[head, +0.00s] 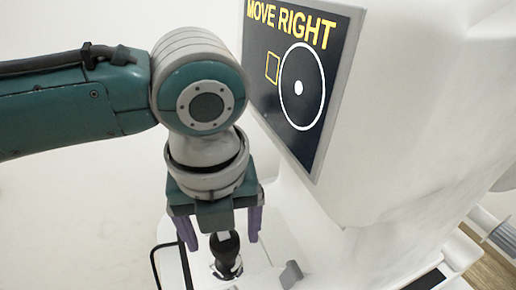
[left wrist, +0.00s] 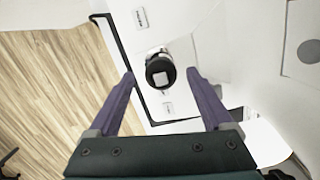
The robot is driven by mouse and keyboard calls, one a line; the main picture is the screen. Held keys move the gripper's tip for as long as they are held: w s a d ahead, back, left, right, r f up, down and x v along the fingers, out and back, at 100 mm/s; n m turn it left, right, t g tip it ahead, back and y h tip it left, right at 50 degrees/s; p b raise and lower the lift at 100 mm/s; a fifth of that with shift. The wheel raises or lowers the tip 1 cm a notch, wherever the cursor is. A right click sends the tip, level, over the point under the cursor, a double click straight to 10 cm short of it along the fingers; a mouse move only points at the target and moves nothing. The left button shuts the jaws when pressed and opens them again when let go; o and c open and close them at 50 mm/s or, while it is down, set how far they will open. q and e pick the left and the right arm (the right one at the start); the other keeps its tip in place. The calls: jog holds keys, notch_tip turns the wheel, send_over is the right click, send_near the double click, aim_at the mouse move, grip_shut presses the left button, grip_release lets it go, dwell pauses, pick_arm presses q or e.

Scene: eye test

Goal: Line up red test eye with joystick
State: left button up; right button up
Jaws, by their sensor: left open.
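The screen (head: 290,140) on the white machine reads "MOVE RIGHT" in yellow. It shows a white circle (head: 284,88) with a white dot (head: 298,88) at its middle, and a yellow square outline (head: 272,68) left of the circle. No red eye shows. The black joystick (head: 227,252) stands on a white panel below the screen; it also shows in the left wrist view (left wrist: 160,70). My left gripper (head: 221,242) is open over the joystick, one purple finger on each side. In the left wrist view, gaps show between the joystick and both fingers.
The white machine body (head: 410,130) rises close to the right of my left arm. Small labels (left wrist: 142,17) mark the joystick panel (left wrist: 180,108). A wooden floor (left wrist: 60,95) lies to the left in the left wrist view.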

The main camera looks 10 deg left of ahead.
aim_at(224, 283)
pick_arm(q)
jog(key=shift+w+f, duration=0.2)
jog(key=shift+f, duration=1.3)
jog(key=shift+c, duration=0.2)
grip_shut()
jog(key=shift+r, duration=0.1)
jog(key=shift+s, duration=0.15)
jog(key=shift+s+d+p, duration=0.1)
jog(key=shift+s+p, duration=0.95)
jog(key=shift+s, duration=0.25)
